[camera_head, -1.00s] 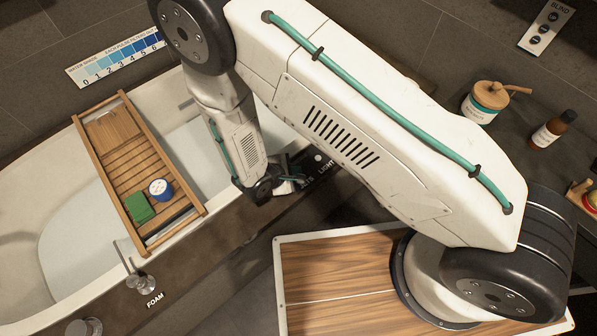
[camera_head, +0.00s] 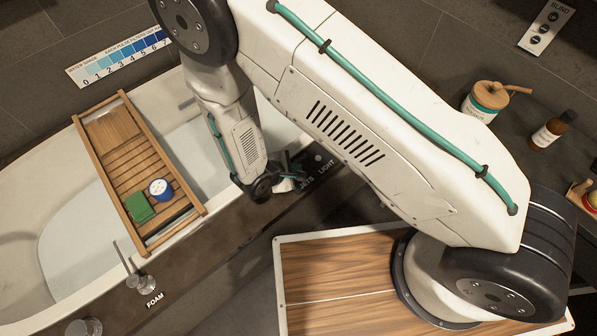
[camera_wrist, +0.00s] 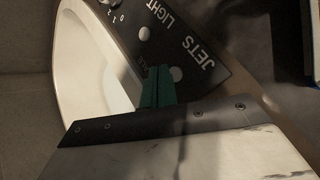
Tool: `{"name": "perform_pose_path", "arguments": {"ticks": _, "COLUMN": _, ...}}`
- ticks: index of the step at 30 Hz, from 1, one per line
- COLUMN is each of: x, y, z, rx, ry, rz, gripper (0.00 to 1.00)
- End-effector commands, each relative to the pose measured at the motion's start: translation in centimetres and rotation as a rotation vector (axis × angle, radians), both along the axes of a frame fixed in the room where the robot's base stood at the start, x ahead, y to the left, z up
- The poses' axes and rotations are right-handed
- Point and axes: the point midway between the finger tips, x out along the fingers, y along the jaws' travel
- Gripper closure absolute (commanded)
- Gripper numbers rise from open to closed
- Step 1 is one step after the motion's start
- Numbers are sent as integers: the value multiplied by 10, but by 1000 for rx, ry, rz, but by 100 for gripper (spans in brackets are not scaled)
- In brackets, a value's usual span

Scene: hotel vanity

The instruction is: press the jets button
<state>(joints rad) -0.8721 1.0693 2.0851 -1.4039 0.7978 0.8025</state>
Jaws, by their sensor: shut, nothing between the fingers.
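The dark control panel (camera_wrist: 190,50) lies on the tub rim, with white JETS and LIGHT labels. The pale round jets button (camera_wrist: 177,74) shows beside the JETS label in the wrist view. My gripper (camera_wrist: 158,86) is shut and empty, its green fingertips just left of that button; I cannot tell whether they touch it. The light button (camera_wrist: 145,34) is above the fingertips and clear. In the head view my gripper (camera_head: 291,183) is over the near-left part of the panel (camera_head: 329,173) and hides the jets button.
A wooden bath tray (camera_head: 108,128) spans the tub (camera_head: 40,175), with a green block (camera_head: 139,208) and a blue-and-white jar (camera_head: 160,189). A tap handle (camera_head: 140,282) stands by the FOAM label. A jar with a wooden lid (camera_head: 485,101) and a brown bottle (camera_head: 553,130) stand at right.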

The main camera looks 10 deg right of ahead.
Motion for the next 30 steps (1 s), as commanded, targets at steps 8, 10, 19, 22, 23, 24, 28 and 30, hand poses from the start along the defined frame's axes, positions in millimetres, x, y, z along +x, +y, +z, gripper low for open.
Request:
{"name": "perform_pose_path", "arguments": {"ticks": 8, "x": 1, "y": 1, "z": 24, "rx": 2, "ry": -2, "rz": 0, "gripper": 100}}
{"name": "perform_pose_path", "arguments": {"ticks": 10, "x": 0, "y": 0, "z": 30, "rx": 2, "ry": -2, "rz": 0, "gripper": 100}}
{"name": "perform_pose_path", "arguments": {"ticks": 19, "x": 0, "y": 0, "z": 50, "rx": 1, "ry": 0, "rz": 0, "gripper": 100}}
{"name": "perform_pose_path", "arguments": {"ticks": 22, "x": 0, "y": 0, "z": 50, "rx": 0, "ry": 0, "rz": 0, "gripper": 100}}
{"name": "perform_pose_path", "arguments": {"ticks": 23, "x": 0, "y": 0, "z": 50, "rx": 0, "ry": 0, "rz": 0, "gripper": 100}}
{"name": "perform_pose_path", "arguments": {"ticks": 24, "x": 0, "y": 0, "z": 50, "rx": 0, "ry": 0, "rz": 0, "gripper": 100}}
{"name": "perform_pose_path", "arguments": {"ticks": 28, "x": 0, "y": 0, "z": 50, "rx": 0, "ry": 0, "rz": 0, "gripper": 100}}
{"name": "perform_pose_path", "arguments": {"ticks": 30, "x": 0, "y": 0, "z": 50, "rx": 0, "ry": 0, "rz": 0, "gripper": 100}}
